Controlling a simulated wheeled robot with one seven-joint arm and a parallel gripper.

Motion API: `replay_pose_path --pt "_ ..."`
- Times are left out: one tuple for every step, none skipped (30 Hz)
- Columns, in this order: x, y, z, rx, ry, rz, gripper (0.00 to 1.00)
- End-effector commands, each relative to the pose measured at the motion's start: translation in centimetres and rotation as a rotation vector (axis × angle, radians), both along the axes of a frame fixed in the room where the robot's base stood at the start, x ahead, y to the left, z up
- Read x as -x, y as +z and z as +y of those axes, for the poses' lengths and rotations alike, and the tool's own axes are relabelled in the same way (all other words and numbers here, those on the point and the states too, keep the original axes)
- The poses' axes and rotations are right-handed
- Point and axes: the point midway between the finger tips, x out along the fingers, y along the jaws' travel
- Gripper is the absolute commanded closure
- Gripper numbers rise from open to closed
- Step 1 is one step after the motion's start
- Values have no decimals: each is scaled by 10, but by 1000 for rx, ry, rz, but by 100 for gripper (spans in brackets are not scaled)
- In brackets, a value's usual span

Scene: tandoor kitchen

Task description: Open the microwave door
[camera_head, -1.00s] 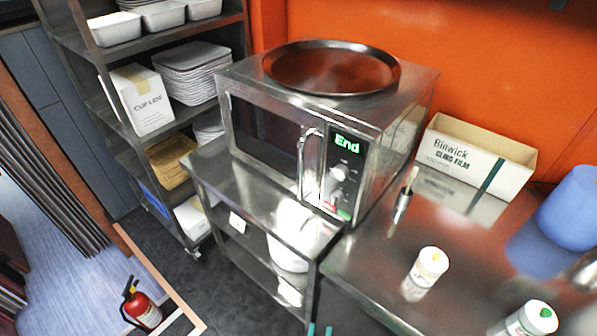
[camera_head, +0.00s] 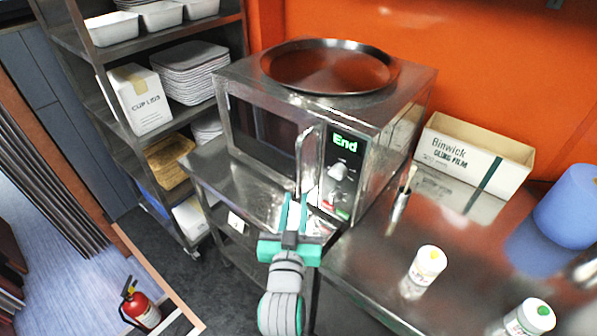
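The microwave (camera_head: 385,125) is a steel box on a steel stand, with a dark-windowed door (camera_head: 262,135) on its front. The door looks shut. Its upright bar handle (camera_head: 308,160) is at the door's right edge, beside the control panel (camera_head: 342,172) that reads "End" in green. My gripper (camera_head: 295,199), with teal and grey parts, is in front of the microwave at the lower end of the handle. Its two fingers point up towards the handle and look slightly apart, with nothing held. Whether they touch the handle is not clear.
A large round tray (camera_head: 330,68) lies on the microwave. A steel counter (camera_head: 365,262) on the right carries a cling film box (camera_head: 470,160), bottles and a blue roll (camera_head: 572,208). A shelf rack (camera_head: 122,131) stands left. A fire extinguisher (camera_head: 138,305) is on the floor.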

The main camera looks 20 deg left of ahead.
Motion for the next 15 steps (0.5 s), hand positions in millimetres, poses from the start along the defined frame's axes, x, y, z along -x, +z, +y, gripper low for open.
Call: replay_pose_path --pt "-2 3 2 0 1 -2 78" --pt "-4 4 2 0 1 -2 78" --pt "-6 5 3 -1 1 -2 78" --pt "-8 5 3 -1 1 -2 78" --pt "-10 5 4 -1 1 -2 78" --pt "-14 5 5 -1 1 -2 78" --pt "-18 5 6 -2 1 -3 78" --pt "-22 5 7 -2 1 -3 78" --pt "-28 5 8 -2 1 -3 78" --pt "-33 5 10 -2 1 -3 78" --pt "-38 5 11 -2 1 -3 78" --pt "-45 5 13 -2 1 -3 78" --pt "-51 5 14 -2 1 -3 78" --pt "-56 5 15 -2 1 -3 78" --pt "-63 5 17 -2 1 -4 78"
